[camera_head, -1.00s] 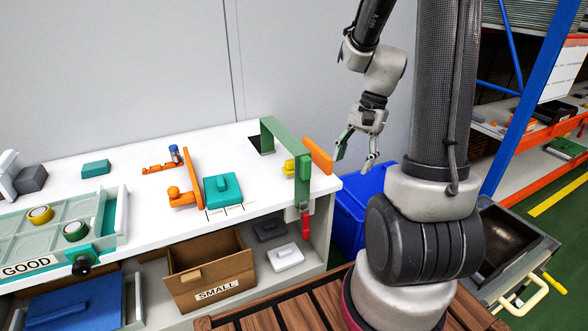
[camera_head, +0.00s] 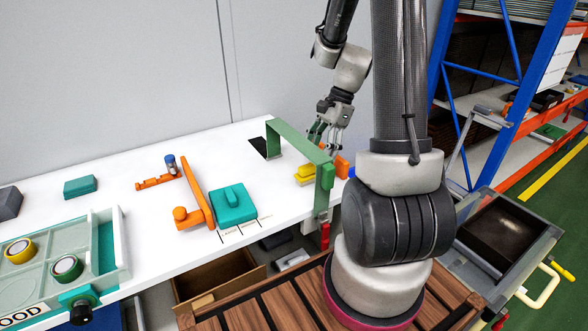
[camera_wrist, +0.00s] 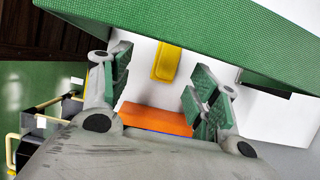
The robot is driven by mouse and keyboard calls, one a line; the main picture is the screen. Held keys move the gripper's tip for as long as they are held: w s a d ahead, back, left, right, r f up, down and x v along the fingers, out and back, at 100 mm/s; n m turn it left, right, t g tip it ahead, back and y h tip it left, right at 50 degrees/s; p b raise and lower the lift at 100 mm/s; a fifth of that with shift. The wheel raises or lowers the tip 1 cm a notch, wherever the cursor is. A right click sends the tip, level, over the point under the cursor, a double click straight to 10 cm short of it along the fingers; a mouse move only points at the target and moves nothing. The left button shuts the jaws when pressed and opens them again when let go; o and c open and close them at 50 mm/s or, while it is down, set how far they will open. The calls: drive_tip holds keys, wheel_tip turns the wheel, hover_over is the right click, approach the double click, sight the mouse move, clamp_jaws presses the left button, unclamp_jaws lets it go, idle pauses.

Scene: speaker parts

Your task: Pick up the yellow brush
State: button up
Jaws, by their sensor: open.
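The yellow brush (camera_head: 305,171) lies on the white table near its right end, partly hidden behind the green arch. In the wrist view a yellow piece (camera_wrist: 165,61), which looks like the brush, lies on the white surface beyond my fingers, partly covered by the green bar. My gripper (camera_head: 327,136) is open and empty, above and slightly right of the brush, behind the green arch. In the wrist view its green-padded fingers (camera_wrist: 163,78) stand wide apart.
The green arch (camera_head: 292,148) spans the table's right end close to my gripper. An orange panel (camera_head: 341,168) stands right of the brush; orange also shows between my fingers (camera_wrist: 155,118). A teal block (camera_head: 232,206) and an orange bracket (camera_head: 197,192) lie left.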

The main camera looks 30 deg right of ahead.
sight(310, 165)
drive_tip(key=shift+w+a, duration=0.15)
drive_tip(key=shift+w, duration=0.15)
drive_tip(key=shift+w+a+f, duration=0.1)
drive_tip(key=shift+a+f, duration=0.05)
drive_tip(key=shift+f, duration=0.05)
drive_tip(key=x, duration=0.7)
drive_tip(key=shift+w+f, duration=0.2)
drive_tip(key=shift+w, duration=0.1)
drive_tip(key=c, duration=1.2)
drive_tip(key=shift+r, duration=0.1)
